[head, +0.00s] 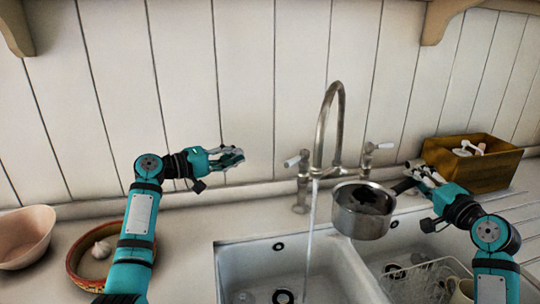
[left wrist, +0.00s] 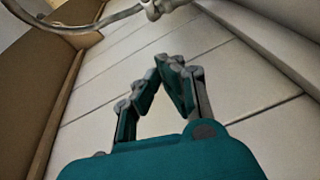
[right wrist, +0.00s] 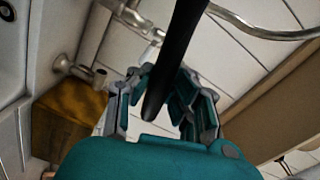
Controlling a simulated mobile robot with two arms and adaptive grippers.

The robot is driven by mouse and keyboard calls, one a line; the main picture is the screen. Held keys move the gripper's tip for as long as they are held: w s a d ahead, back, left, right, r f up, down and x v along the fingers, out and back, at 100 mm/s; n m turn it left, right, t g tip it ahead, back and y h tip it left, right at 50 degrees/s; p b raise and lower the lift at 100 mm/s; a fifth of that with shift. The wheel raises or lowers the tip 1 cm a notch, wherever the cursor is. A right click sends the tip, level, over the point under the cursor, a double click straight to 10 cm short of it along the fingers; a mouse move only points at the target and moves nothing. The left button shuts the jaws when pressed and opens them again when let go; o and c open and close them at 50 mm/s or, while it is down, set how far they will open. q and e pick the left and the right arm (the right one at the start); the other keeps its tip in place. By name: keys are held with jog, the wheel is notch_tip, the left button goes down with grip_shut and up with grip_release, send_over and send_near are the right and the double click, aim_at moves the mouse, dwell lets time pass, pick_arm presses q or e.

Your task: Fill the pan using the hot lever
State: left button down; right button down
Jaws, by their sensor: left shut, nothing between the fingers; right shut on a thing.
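The metal pan (head: 362,222) hangs above the sink divider, right of the running water stream (head: 311,235). The stream falls from the tap spout (head: 335,105) into the left basin, apart from the pan. My right gripper (head: 420,178) is shut on the pan's black handle, which also shows in the right wrist view (right wrist: 180,50). The tap has a left lever (head: 296,160) and a right lever (head: 378,147), both with white ends; no hot marking is legible. My left gripper (head: 238,157) is shut and empty, left of the left lever and apart from it.
The double sink (head: 235,262) lies below, with a white dish rack (head: 415,285) in the right basin. A wooden box (head: 485,170) stands at the back right. A bowl with garlic (head: 80,262) and a pink bowl (head: 25,240) sit on the left counter.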

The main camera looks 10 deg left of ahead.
jog(key=shift+w, duration=0.1)
pick_arm(q)
jog(key=w+d+f, duration=0.1)
jog(key=w+d, duration=0.3)
jog(key=d, duration=0.6)
jog(key=shift+d, duration=0.35)
jog(key=shift+f, duration=0.15)
jog(key=shift+s+d+n+t+y, duration=0.2)
jog(key=shift+n+t+y, duration=0.1)
jog(key=shift+n, duration=0.2)
jog(key=shift+s+t+y, duration=0.15)
jog(key=shift+t+y, duration=0.25)
